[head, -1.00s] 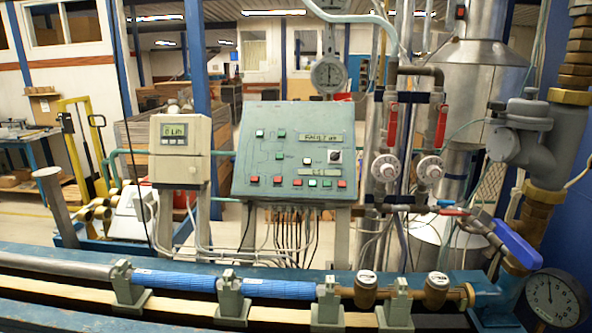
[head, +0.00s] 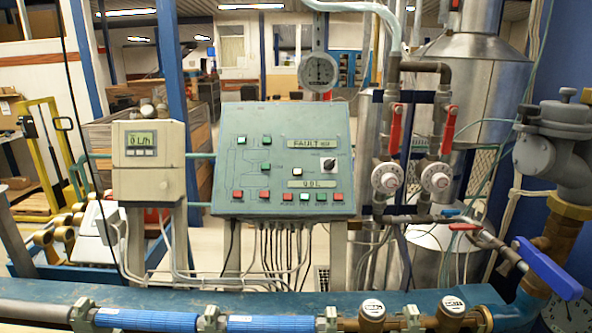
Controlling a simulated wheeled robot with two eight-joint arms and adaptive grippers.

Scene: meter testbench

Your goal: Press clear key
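The green control panel (head: 228,165) stands upright near the middle of the head view, with its face tilted back. Its upper display (head: 315,141) reads "FAULT" and further small characters I cannot make out. Its lower display (head: 311,184) seems to read "0.0L". A row of red, green and pale square keys (head: 304,196) runs along the bottom; their tiny labels are not legible, so I cannot tell which is the clear key. A black rotary switch (head: 328,163) sits at the right. Neither gripper is in view.
A beige meter box (head: 176,160) with a "0 L/h" display (head: 141,144) stands left of the panel. Red-handled valves (head: 396,130) and pipes stand to the right. A blue-sleeved pipe (head: 150,320) and brass meters (head: 372,312) run along the front.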

